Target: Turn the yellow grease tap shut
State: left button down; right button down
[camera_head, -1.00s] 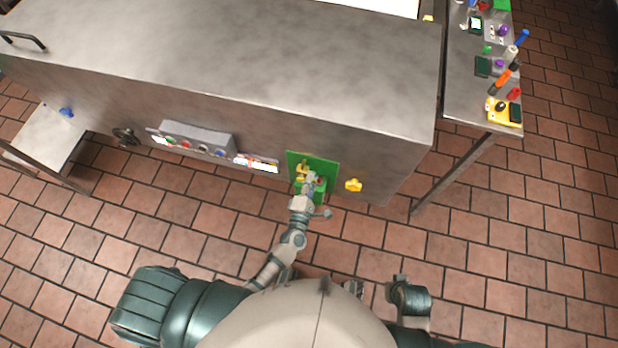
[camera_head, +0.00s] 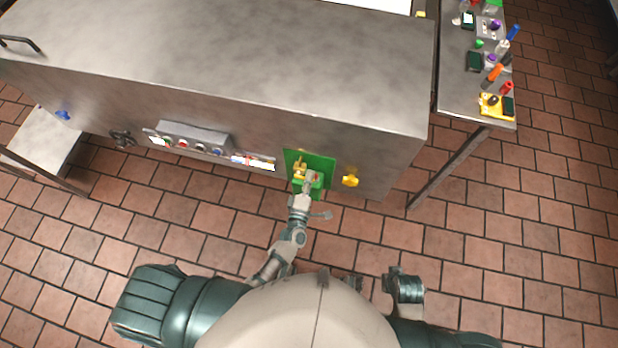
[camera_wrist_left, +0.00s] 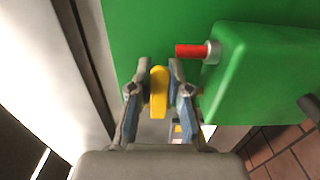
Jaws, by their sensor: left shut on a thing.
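A yellow tap handle (camera_head: 299,168) sits on a green panel (camera_head: 325,165) on the front of the steel machine. In the left wrist view the yellow handle (camera_wrist_left: 158,92) stands upright in the picture between the two fingers of my left gripper (camera_wrist_left: 160,75). The gripper is shut on it. In the head view my left gripper (camera_head: 308,178) is at the panel and partly covers the handle's surroundings. My right gripper cannot be made out.
A red-tipped stub (camera_wrist_left: 190,50) on a green box (camera_wrist_left: 265,75) is close to the right of the fingers. A yellow knob (camera_head: 350,181) is on the machine front right of the panel. Left are a control strip (camera_head: 195,138) and a dark handwheel (camera_head: 122,138). A side table (camera_head: 455,95) holds several small items.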

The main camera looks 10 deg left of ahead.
pick_arm(q)
jog(key=shift+s+d+f, duration=0.1)
jog(key=shift+s+f, duration=0.1)
jog(key=shift+f, duration=0.15)
jog(key=c, duration=1.2)
grip_release()
jog(key=shift+c, duration=0.2)
jog(key=shift+o, duration=0.8)
jog(key=shift+w+r, duration=0.1)
jog(key=shift+r, duration=0.05)
jog(key=s, duration=1.2)
jog(key=shift+a, duration=0.2)
